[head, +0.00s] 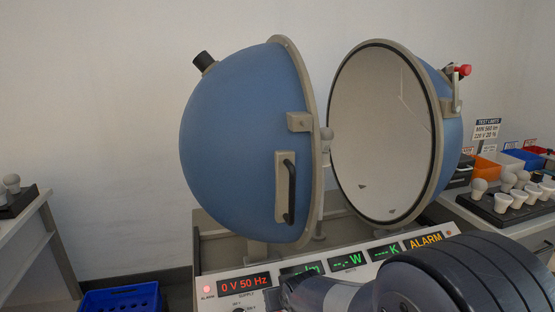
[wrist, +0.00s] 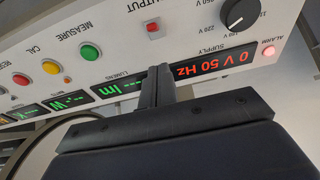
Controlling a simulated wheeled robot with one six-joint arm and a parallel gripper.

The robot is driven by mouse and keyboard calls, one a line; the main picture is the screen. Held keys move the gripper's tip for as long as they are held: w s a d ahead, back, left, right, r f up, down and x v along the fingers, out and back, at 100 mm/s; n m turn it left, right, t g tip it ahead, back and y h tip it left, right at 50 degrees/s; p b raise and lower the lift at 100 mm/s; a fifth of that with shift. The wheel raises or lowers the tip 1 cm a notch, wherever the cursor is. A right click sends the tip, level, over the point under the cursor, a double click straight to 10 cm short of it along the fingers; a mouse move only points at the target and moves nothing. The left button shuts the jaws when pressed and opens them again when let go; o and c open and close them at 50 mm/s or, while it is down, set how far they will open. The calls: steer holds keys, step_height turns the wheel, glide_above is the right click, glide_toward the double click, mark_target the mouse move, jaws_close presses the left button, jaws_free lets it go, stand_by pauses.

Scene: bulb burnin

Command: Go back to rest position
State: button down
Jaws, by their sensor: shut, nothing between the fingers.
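My gripper (wrist: 158,75) is shut and empty in the wrist view, its fingers together in front of the control panel (wrist: 120,70). The panel appears upside down there. In the head view my arm reaches in from the lower right, and the gripper end (head: 287,288) is dark and partly cut off by the frame, in front of the panel (head: 215,285). The blue integrating sphere stands open behind it, with a left half (head: 235,140) and a right half (head: 385,140) showing its pale inside. A small white bulb (head: 327,134) shows between the halves.
A tray of bulbs (head: 490,209) and coloured bins (head: 500,161) stand at the right. A side table with bulbs (head: 20,215) is at the left, and a blue crate (head: 120,300) is below.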

steer(key=shift+w+a+r+g+p, duration=0.1)
steer(key=shift+a+r+g+p, duration=0.1)
steer(key=shift+r+p, duration=0.35)
steer(key=shift+w+a+r+g+p, duration=0.1)
steer(key=shift+r+g+p, duration=0.1)
steer(key=shift+p, duration=0.5)
steer(key=shift+s+d+r, duration=0.15)
steer(key=shift+r, duration=0.05)
steer(key=shift+v, duration=2.2)
steer(key=shift+f, duration=0.15)
